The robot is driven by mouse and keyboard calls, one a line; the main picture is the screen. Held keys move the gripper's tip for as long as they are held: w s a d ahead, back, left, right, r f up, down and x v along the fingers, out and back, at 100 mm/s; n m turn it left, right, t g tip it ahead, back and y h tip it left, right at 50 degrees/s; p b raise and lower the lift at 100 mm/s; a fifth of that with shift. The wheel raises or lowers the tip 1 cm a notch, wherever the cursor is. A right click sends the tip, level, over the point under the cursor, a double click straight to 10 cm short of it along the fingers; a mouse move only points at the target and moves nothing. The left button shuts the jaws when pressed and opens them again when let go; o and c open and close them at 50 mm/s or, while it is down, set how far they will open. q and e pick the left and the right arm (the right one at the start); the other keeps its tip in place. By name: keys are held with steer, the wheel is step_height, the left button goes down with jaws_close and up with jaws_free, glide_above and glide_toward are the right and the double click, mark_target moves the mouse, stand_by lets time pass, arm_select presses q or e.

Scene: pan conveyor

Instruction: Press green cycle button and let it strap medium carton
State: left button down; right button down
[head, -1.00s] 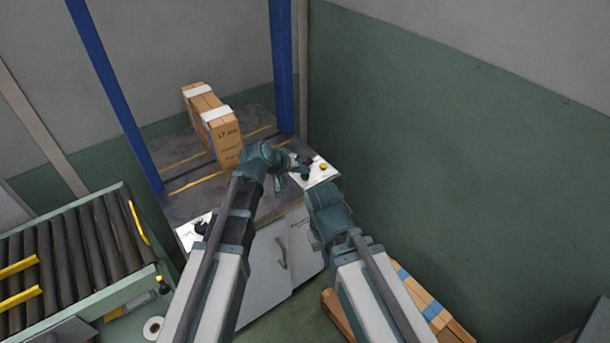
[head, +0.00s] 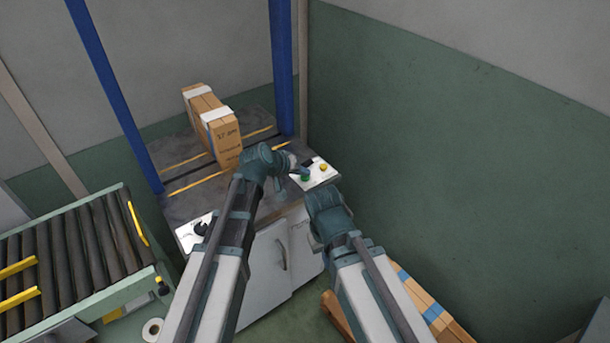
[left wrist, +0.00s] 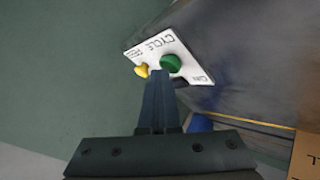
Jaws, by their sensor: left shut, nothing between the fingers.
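The green cycle button (head: 305,177) sits on a white panel (head: 322,176) at the right corner of the strapping table (head: 187,177). The left wrist view also shows the green button (left wrist: 170,62), just past my fingertips. My left gripper (head: 297,171) is shut and empty, its tip close to the button; I cannot tell if it touches. In the left wrist view the closed fingers (left wrist: 159,78) point at the panel. The medium carton (head: 222,140) stands on the table with white bands across it. My right arm (head: 330,215) is in front of the panel; its fingers are hidden.
A yellow button (head: 323,167) is beside the green one. Blue posts (head: 282,70) flank the table. A roller conveyor (head: 75,250) lies at the left. A tape roll (head: 153,328) is on the floor. Flat cartons (head: 425,295) lie at the lower right.

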mark_target(303, 179)
arm_select(q)
steer(key=shift+r+p, duration=0.7)
steer(key=shift+r, duration=0.15)
step_height(303, 179, up, 5)
steer(key=p, duration=0.5)
stand_by(0.5)
steer(key=s+a+m+g+y+p, duration=0.2)
steer(key=s+g+y+p, duration=0.1)
steer(key=s, duration=1)
steer(key=s+a+m+g+y+p, duration=0.2)
steer(key=s+a+g+y+p, duration=0.1)
steer(key=s, duration=0.9)
steer(key=shift+s+a+g+y+p, duration=0.25)
steer(key=shift+s+g+y+p, duration=0.15)
steer(key=shift+g+y, duration=0.3)
